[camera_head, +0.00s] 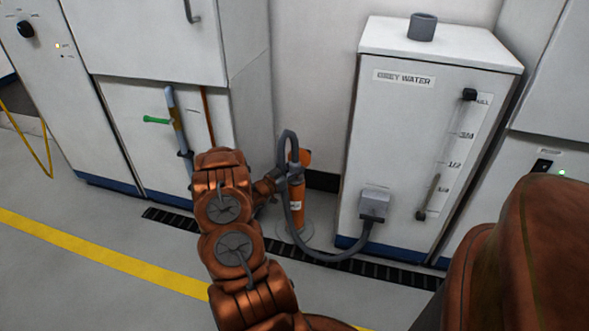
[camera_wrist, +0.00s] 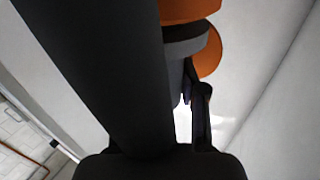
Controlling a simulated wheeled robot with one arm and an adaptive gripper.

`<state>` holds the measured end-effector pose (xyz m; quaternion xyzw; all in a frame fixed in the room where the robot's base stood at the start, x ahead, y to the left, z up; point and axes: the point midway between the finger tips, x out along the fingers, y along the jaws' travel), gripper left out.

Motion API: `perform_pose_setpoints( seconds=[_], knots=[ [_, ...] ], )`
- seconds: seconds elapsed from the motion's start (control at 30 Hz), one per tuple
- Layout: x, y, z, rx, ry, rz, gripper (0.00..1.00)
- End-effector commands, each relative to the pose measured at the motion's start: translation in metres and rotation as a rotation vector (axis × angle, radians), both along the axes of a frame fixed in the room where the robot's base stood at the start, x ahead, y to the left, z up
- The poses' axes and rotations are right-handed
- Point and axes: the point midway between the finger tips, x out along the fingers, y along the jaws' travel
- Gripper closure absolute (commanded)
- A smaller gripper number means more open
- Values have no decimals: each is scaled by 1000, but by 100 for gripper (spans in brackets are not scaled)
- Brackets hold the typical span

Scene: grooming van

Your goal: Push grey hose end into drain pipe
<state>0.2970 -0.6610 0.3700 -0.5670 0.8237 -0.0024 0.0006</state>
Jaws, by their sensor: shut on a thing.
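The grey hose (camera_head: 330,257) runs from a box on the grey water tank along the floor, then rises and bends over in a tight loop beside the drain pipe. My gripper (camera_head: 277,183) is shut on the hose near this loop. The orange drain pipe (camera_head: 297,205) stands upright just right of my gripper, with an orange cap at its top. The hose end points down at the pipe's top; I cannot tell whether it is inside. In the wrist view, the dark hose (camera_wrist: 95,55) fills the left, and the orange pipe (camera_wrist: 190,10) with a grey collar is close behind.
The grey water tank (camera_head: 400,140) stands right of the pipe with a grey cup-like fitting (camera_head: 422,27) on top. White cabinets (camera_head: 150,45) stand at left. A dark floor grate (camera_head: 325,262) runs along the front. Open floor with a yellow line (camera_head: 100,250) lies at lower left.

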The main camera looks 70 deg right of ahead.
Motion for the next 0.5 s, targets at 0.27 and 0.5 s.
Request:
perform_pose_setpoints(
  seconds=[0.27,0.5],
  knots=[
    [1,0,-3,-1,-1,1,100],
    [1,0,-6,-1,-1,1,100]
  ],
)
